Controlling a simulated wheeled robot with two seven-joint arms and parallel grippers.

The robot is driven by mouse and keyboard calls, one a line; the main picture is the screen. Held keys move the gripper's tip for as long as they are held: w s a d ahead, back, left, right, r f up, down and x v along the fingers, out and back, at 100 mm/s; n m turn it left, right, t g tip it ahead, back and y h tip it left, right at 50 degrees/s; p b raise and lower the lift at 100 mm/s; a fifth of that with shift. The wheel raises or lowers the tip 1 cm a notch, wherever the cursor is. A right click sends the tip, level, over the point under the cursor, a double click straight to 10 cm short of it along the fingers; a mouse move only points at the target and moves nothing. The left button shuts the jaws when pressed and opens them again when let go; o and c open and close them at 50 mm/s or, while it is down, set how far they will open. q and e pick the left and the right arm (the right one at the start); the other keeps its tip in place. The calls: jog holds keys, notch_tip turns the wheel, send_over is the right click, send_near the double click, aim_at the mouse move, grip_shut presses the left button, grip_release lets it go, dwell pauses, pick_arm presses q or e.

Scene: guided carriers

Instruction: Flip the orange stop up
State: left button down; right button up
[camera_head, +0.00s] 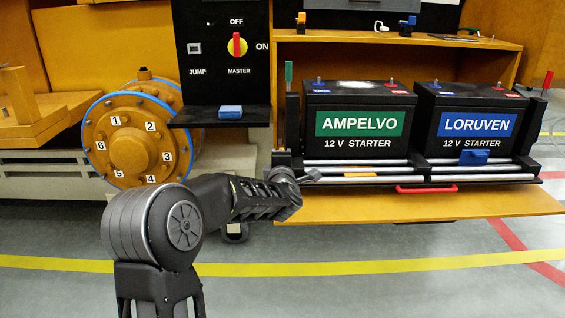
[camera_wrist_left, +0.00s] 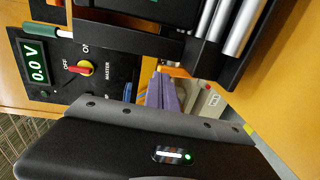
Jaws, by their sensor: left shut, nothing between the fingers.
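The orange stop (camera_head: 361,174) shows in the head view as a small flat orange piece at the rail tray's front, below the AMPELVO battery (camera_head: 360,122). It appears to lie down, level with the silver rails. My left gripper (camera_head: 314,175) is shut and empty, just left of the orange stop, with its tips pointing right towards it. A small gap shows between them in the head view. My right gripper is not in view.
A blue stop (camera_head: 473,157) stands raised before the LORUVEN battery (camera_head: 468,120). A red handle (camera_head: 426,189) sits at the tray front, above a wooden board (camera_head: 420,207). A green-topped lever (camera_head: 289,75) rises at the tray's left. A black switch panel (camera_head: 222,60) stands further left.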

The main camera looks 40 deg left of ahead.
pick_arm(q)
jog(key=r+v, duration=0.1)
jog(key=v, duration=0.8)
jog(key=shift+b, duration=0.4)
jog(key=shift+s+d+r, duration=0.1)
